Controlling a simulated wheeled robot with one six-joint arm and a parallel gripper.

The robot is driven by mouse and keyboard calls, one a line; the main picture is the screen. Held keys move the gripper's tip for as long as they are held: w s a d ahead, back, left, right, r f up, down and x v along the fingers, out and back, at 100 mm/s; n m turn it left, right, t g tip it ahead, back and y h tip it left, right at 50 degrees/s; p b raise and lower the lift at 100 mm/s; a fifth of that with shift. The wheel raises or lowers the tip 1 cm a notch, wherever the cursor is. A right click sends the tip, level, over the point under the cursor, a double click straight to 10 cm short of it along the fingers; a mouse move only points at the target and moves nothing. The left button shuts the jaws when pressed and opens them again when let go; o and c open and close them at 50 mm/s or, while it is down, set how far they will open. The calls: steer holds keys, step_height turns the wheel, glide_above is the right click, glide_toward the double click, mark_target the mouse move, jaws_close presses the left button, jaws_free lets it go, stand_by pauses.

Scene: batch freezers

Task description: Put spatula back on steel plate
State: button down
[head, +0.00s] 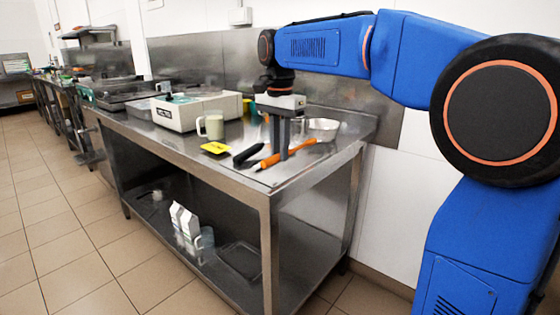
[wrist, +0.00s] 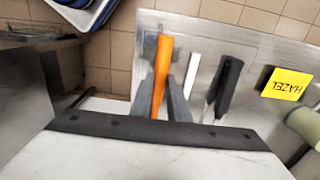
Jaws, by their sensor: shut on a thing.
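The orange spatula (head: 271,161) lies low over the right end of the steel table in the head view. Its orange handle (wrist: 162,65) runs between my fingers in the wrist view. My gripper (head: 283,153) points down and is shut on this handle; in the wrist view my gripper (wrist: 164,98) has a finger on each side of it. The spatula's far end is hidden by the gripper body in the wrist view. I cannot tell whether the spatula touches the surface. A steel plate is not clearly distinct from the steel table top (head: 235,177).
A black-handled tool (head: 248,154), a yellow note (head: 215,147) reading HAZEL in the wrist view, and a pale mug (head: 211,126) stand left of my gripper. A white slim piece (wrist: 193,74) lies beside the orange handle.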

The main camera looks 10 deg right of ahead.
steer(key=shift+f, duration=1.8)
steer(key=c, duration=1.7)
jaws_free()
step_height(320, 180, up, 12)
steer(key=shift+r, duration=0.1)
